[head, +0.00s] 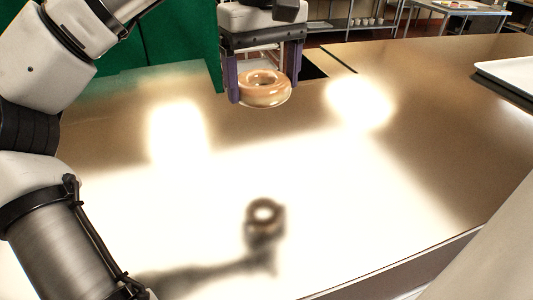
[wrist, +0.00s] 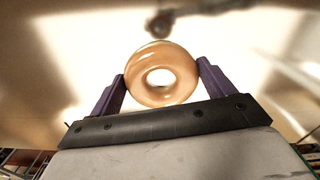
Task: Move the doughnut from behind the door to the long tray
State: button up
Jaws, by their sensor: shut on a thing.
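A glazed, tan doughnut (head: 264,88) is held between the two purple fingers of my gripper (head: 265,85), at the upper middle of the head view. It is clear of the shiny counter, and its dark reflection or shadow shows lower down. In the wrist view the doughnut (wrist: 160,74) sits between both fingertips, touched on its left and right sides. Part of a pale tray (head: 508,72) shows at the right edge of the head view; the rest is cut off. A green door or panel (head: 170,38) stands behind my arm at the upper left.
The metal counter (head: 420,130) is wide and mostly bare, with strong glare. A dark rectangular opening or patch (head: 313,71) lies behind my gripper. A shelf with small cups (head: 365,21) and another table (head: 460,7) stand at the back.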

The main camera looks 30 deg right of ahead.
aim_at(265, 165)
notch_tip(265, 165, down, 14)
jog(key=shift+f+p, duration=0.25)
jog(key=shift+p, duration=0.9)
jog(key=shift+f, duration=0.2)
jog(key=o, duration=0.9)
jog(key=shift+r, duration=0.1)
